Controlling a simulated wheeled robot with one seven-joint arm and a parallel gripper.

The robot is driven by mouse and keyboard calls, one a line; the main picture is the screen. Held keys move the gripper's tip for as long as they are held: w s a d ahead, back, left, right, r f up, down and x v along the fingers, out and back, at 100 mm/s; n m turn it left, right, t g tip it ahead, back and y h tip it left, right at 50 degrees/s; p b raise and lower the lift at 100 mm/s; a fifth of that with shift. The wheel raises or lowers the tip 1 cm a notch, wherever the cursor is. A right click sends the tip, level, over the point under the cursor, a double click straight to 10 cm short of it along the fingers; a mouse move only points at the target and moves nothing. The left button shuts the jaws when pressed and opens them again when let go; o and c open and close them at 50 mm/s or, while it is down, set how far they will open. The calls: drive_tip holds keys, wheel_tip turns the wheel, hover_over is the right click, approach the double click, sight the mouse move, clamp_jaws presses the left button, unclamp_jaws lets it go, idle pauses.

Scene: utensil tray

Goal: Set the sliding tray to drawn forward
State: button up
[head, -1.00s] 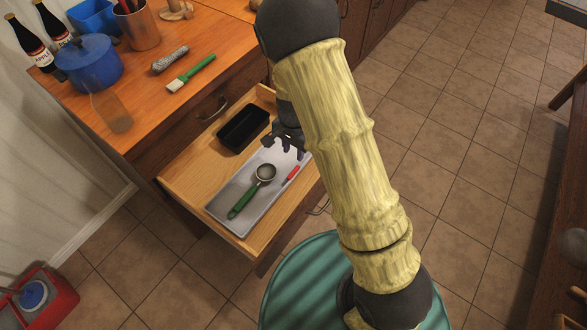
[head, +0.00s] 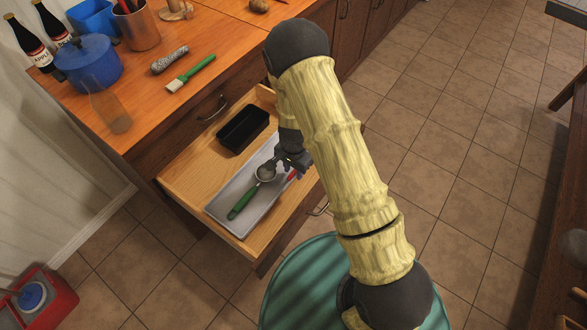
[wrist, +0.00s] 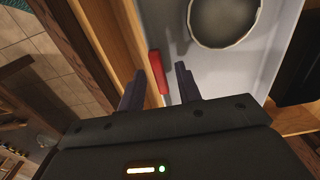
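The grey sliding tray (head: 222,204) lies inside the pulled-out wooden drawer (head: 185,178), along its front side. A scoop with a green handle (head: 240,206) and round metal bowl lies in the tray. A small red-handled item (head: 292,175) lies near the tray's right end, partly hidden by my gripper. My gripper (head: 297,168) is low over that end of the tray. In the wrist view my gripper (wrist: 158,84) is open, with the red handle (wrist: 158,72) between or just beyond its fingers. I cannot tell whether the fingers touch it.
A black bin (head: 243,128) sits in the drawer behind the tray. The counter above holds a blue pot (head: 90,65), bottles, a glass (head: 110,112) and a green-handled brush (head: 192,74). A teal round surface (head: 300,285) is below. Tiled floor is open at right.

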clamp_jaws()
drive_tip(key=shift+s+d, duration=0.75)
drive_tip(key=shift+d, duration=0.15)
drive_tip(key=shift+o, duration=0.4)
unclamp_jaws()
drive_tip(key=shift+s, duration=0.1)
